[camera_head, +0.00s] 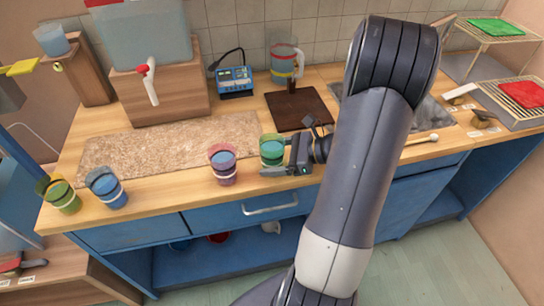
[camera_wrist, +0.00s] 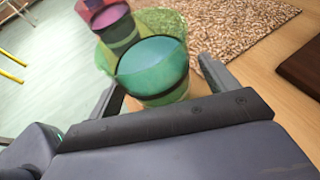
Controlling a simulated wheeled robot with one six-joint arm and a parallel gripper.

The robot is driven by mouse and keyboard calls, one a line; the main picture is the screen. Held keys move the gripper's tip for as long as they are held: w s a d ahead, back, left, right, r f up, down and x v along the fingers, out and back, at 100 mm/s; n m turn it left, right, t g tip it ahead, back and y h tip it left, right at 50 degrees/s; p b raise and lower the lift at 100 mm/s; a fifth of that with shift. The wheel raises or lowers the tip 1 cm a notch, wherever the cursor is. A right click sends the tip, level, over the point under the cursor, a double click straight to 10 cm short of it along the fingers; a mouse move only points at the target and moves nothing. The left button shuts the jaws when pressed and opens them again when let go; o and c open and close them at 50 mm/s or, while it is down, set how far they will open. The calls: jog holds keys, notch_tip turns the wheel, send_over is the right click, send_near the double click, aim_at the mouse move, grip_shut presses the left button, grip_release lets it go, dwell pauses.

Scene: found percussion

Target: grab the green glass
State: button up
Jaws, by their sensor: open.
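The green glass (camera_head: 272,148) stands upright near the front edge of the wooden counter, with blue-green contents and a dark band. My gripper (camera_head: 275,157) is open and low at the counter, with its fingers on either side of this glass. In the wrist view the green glass (camera_wrist: 152,72) sits between the two spread fingers (camera_wrist: 162,88). I cannot tell whether either finger touches it. A pink-purple glass (camera_head: 222,165) stands just to its left. It also shows beyond the green one in the wrist view (camera_wrist: 108,20).
A blue glass (camera_head: 107,187) and an olive-green glass (camera_head: 63,195) stand at the far left. A speckled mat (camera_head: 140,150) lies behind the glasses. A dark board (camera_head: 298,108), a blue device (camera_head: 235,82) and a jug (camera_head: 284,60) are farther back. The counter's front edge is close.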

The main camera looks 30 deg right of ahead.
jog(key=shift+w+a+f, duration=0.1)
jog(key=shift+w+a, duration=0.1)
jog(key=shift+a, duration=0.05)
jog(key=shift+c, duration=0.2)
jog(key=c, duration=1.3)
